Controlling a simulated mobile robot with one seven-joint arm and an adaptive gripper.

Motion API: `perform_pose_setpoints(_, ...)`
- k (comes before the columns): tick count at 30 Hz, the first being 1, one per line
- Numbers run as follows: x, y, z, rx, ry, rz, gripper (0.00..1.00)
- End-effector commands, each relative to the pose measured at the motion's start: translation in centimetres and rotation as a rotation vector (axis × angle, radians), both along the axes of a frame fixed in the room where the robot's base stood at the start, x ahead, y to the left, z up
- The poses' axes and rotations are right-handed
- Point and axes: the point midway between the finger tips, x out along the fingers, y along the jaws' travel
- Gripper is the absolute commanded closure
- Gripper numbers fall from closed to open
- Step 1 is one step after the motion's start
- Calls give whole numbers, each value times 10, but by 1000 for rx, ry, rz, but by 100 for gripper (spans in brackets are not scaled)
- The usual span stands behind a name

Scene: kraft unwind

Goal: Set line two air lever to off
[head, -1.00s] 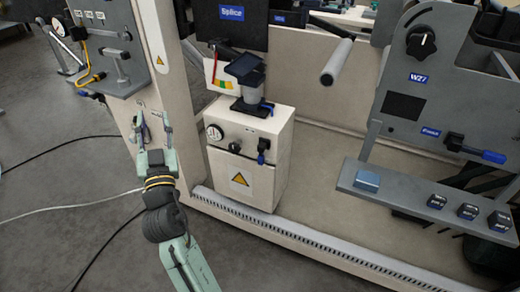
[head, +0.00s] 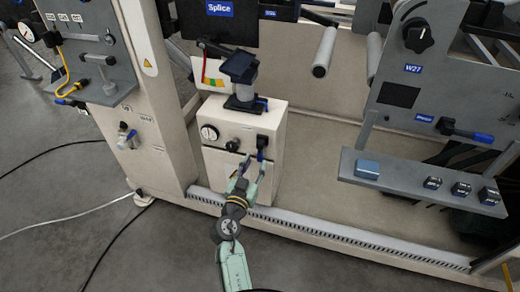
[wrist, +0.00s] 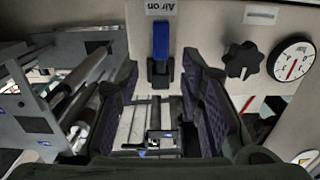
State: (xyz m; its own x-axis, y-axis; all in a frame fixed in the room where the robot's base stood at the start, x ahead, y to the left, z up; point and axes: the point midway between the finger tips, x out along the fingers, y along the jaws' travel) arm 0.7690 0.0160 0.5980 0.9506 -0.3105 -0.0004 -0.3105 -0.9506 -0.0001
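The air lever (wrist: 161,42) has a blue handle on a black base and sits on a pale cabinet face beside a label reading "Air on" (wrist: 165,7). In the head view the lever (head: 261,146) is at the cabinet's upper right, its blue handle hanging down. My gripper (head: 248,164) is in front of the cabinet just below the lever. In the wrist view my gripper (wrist: 160,80) is open, its dark fingers apart with nothing held. The lever lines up with the gap between the fingertips. Contact cannot be told.
A black knob (wrist: 243,60) and a round gauge (wrist: 291,59) sit beside the lever. A black post-mounted device (head: 242,68) stands on the cabinet (head: 270,117). Another blue-handled lever (head: 465,132) is on the right panel. A slotted rail (head: 330,236) runs along the floor.

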Motion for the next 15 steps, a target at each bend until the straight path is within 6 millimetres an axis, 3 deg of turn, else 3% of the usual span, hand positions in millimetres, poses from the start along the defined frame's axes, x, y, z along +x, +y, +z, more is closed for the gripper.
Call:
perform_pose_setpoints(6,39,-13,4,0,-1,0,65)
perform_pose_setpoints(15,59,-19,1,0,0,2,65)
